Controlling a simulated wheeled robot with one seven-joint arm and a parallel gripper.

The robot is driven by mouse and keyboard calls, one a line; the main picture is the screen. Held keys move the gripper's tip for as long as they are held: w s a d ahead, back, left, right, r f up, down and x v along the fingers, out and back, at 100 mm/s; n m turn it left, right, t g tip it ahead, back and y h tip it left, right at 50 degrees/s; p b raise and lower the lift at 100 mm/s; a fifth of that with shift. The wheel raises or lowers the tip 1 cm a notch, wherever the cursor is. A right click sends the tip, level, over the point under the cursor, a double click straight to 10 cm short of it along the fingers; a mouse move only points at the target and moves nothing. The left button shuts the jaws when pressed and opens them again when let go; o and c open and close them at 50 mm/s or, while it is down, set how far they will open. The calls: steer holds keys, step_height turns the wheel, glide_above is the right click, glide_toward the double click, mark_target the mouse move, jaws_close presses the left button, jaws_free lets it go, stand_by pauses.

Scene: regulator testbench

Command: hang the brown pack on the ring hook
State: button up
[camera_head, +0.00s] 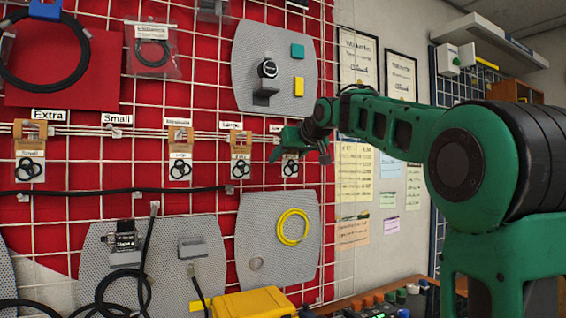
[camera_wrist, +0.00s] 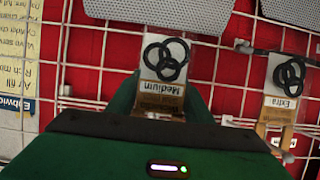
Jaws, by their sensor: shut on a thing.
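My gripper (camera_head: 301,150) is at the right end of the red grid panel. It is shut on a small pack (camera_head: 290,167) with black rings and a brown upper part. In the wrist view the pack (camera_wrist: 164,62) reads "Medium" upside down, and its brown end lies between my green fingers (camera_wrist: 160,112). The pack hangs close to the grid; the fingers hide its top, so I cannot tell whether a hook passes through it. A bare hook (camera_head: 116,131) sits under the "Small" sign. I cannot tell which hook is the ring hook.
Similar packs hang under the "Extra" (camera_head: 29,165), middle (camera_head: 180,165) and "Large" (camera_head: 241,165) signs. The neighbouring pack (camera_wrist: 285,75) is close beside mine. A black cable (camera_head: 120,191) runs below. Grey panels (camera_head: 270,40) stand above and below. A yellow box (camera_head: 250,303) is lower down.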

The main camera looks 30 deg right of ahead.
stand_by(0.3)
steer(key=o, duration=1.1)
steer(key=v, duration=1.1)
steer(key=s+d+f+m+g, duration=0.15)
steer(key=s+f, duration=0.25)
steer(key=f, duration=0.5)
steer(key=s+d+f+m+g+h, duration=0.1)
steer(key=s+f+g, duration=0.3)
steer(key=f, duration=0.6)
steer(key=s+d+f+m+g, duration=0.1)
steer(key=s+f+m, duration=0.1)
steer(key=s+f, duration=0.5)
steer(key=s+a+f+m+g+y, duration=0.1)
steer(key=s+f+g, duration=0.6)
steer(key=s+f, duration=1.5)
step_height(320, 180, down, 3)
steer(key=shift+a+m, duration=0.45)
steer(key=shift+a, duration=0.75)
